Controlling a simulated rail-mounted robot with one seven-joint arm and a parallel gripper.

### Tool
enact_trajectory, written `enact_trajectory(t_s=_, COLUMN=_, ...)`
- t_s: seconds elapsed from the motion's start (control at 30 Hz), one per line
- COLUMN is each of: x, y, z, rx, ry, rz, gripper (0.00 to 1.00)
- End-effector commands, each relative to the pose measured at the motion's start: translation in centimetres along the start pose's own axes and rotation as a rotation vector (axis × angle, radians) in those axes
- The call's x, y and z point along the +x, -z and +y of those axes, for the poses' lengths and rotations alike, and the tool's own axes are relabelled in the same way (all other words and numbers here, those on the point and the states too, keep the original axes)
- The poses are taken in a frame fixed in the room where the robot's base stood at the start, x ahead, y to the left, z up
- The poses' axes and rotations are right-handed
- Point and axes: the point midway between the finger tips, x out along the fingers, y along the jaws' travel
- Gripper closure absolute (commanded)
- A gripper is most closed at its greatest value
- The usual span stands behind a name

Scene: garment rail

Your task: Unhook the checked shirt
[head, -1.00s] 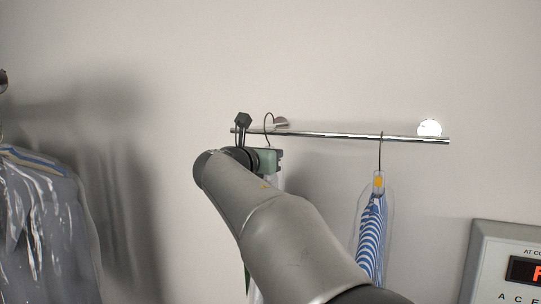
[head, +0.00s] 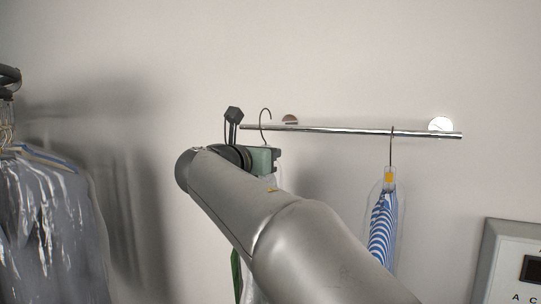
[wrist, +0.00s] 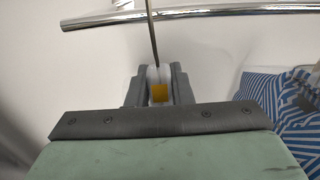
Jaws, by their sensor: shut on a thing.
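My gripper (wrist: 162,88) is shut on the neck of a hanger, just around a yellow tag (wrist: 160,92). The hanger's wire hook (wrist: 152,30) runs up across the chrome rail (wrist: 200,14) in the wrist view. In the head view the hook (head: 262,118) rises above the rail (head: 340,130) near its left end; whether it touches the rail cannot be told. The garment below is mostly hidden by my arm; only a green and a pale strip show, so its check pattern is not visible.
A blue-and-white striped garment (head: 382,235) in clear plastic hangs on the rail to the right, close to my gripper in the wrist view (wrist: 285,105). Covered grey garments (head: 45,225) hang at far left. A grey panel (head: 500,260) stands at lower right. Wall between is clear.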

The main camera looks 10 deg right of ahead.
Motion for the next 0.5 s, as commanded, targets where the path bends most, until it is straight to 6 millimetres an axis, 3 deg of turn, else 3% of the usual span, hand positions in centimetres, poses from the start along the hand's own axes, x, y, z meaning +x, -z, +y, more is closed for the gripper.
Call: enact_trajectory(t_s=0.5, x=-0.80, y=-0.08, z=-0.06, rx=0.001, ry=0.001, rz=-0.001, gripper=1.00)
